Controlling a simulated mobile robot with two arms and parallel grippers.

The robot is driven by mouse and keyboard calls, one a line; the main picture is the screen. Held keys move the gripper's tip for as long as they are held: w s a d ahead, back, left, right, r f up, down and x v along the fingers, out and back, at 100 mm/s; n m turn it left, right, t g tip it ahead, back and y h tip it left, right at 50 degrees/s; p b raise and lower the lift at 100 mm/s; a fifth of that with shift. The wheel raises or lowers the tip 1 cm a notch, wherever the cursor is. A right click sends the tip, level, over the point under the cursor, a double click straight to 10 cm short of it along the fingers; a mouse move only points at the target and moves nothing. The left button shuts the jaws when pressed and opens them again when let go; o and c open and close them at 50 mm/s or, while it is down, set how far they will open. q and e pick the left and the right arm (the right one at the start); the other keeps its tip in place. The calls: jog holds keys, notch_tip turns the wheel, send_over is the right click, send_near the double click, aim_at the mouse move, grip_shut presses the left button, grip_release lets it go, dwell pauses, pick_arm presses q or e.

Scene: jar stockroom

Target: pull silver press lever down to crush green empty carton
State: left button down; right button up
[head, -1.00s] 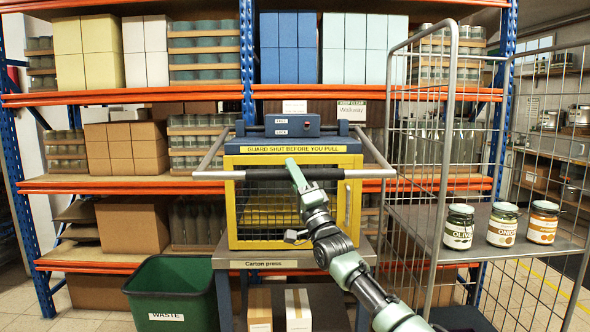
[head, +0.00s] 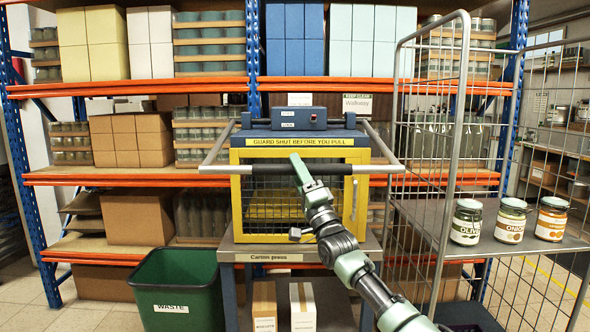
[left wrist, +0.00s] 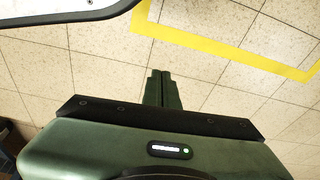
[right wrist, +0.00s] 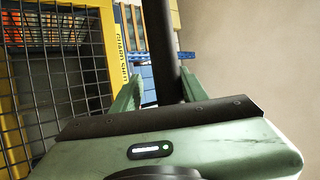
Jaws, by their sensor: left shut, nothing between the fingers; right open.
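The carton press (head: 236,200) stands in the middle of the head view, with a yellow frame and a mesh guard at its front. Its silver lever (head: 216,152) is a raised bar across the front with a black grip (head: 265,168). My right gripper (head: 302,168) is at this grip. In the right wrist view its open fingers (right wrist: 158,88) stand on either side of the black grip (right wrist: 158,45). My left gripper (left wrist: 164,86) is shut and empty above the tiled floor. I cannot make out a green carton behind the mesh.
A green waste bin (head: 178,285) stands left of the press. A wire trolley (head: 440,235) at the right holds labelled jars (head: 467,222). Loaded shelves (head: 120,178) fill the back. Two small boxes (head: 264,306) stand under the press.

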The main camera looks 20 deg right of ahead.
aim_at(396, 166)
pick_arm(q)
jog(key=shift+s+f, duration=0.35)
jog(key=shift+f, duration=0.05)
pick_arm(e)
jog(key=v, duration=0.7)
jog(key=shift+s+f, duration=0.1)
jog(key=shift+c, duration=0.3)
